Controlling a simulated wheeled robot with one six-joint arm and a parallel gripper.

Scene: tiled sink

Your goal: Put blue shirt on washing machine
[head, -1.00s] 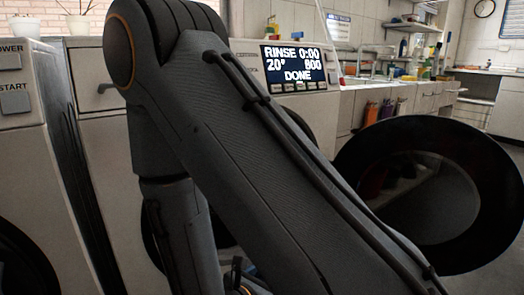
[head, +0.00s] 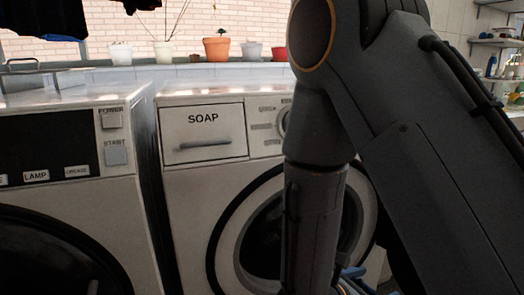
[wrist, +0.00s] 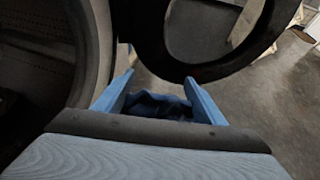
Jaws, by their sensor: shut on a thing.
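The washing machine (head: 176,195) with a SOAP drawer stands in the middle of the head view. Its round front opening is partly hidden by my arm. Its flat top (head: 225,88) shows no shirt on the visible part. My gripper (wrist: 158,88) has two blue fingers. They are closed on dark blue cloth, the blue shirt (wrist: 155,106), which is bunched between them. Most of the shirt is hidden. In the wrist view the open round door (wrist: 151,40) lies just beyond the fingers, with a dark round opening at left. In the head view, only a bit of blue shows at the bottom edge.
Another machine (head: 75,150) with POWER and START buttons stands at left, with a metal tray (head: 40,80) on top. Several plant pots (head: 216,49) line the ledge behind. Dark clothes (head: 57,18) hang at upper left.

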